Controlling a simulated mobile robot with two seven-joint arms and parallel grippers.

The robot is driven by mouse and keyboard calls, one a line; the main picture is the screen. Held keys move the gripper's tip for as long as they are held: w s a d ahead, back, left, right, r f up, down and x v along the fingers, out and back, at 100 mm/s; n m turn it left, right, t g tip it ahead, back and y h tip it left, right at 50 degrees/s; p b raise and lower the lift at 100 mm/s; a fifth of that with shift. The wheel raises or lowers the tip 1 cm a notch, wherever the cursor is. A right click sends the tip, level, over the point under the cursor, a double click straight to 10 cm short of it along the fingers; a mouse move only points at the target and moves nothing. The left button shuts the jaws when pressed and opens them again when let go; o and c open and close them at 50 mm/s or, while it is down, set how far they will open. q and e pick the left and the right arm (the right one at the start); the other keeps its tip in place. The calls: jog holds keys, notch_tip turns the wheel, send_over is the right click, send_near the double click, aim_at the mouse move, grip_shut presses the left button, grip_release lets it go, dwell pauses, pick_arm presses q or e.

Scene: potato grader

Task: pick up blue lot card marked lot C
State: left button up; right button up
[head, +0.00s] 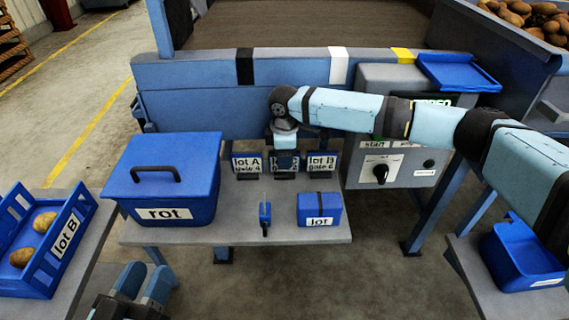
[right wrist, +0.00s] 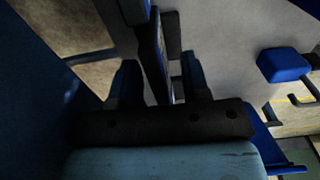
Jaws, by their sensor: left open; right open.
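Three blue lot cards stand in a row at the back of the grey table. The left one reads lot A (head: 247,164) and the right one reads lot B (head: 321,163). The middle card (head: 296,163) is mostly covered by my right gripper (head: 285,153), so its marking cannot be read. My right gripper points down at it, open. In the right wrist view the open fingers (right wrist: 160,82) stand on either side of a thin edge-on card (right wrist: 161,52); contact cannot be told. My left gripper (head: 144,280) is open and empty at the bottom left, away from the cards.
A blue lidded box marked rot (head: 165,190) stands on the table's left. A control panel (head: 385,165) is close behind on the right. A lot B crate (head: 45,240) holds potatoes.

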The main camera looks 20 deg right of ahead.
jog(key=shift+f, duration=0.1)
dwell(0.4)
grip_shut()
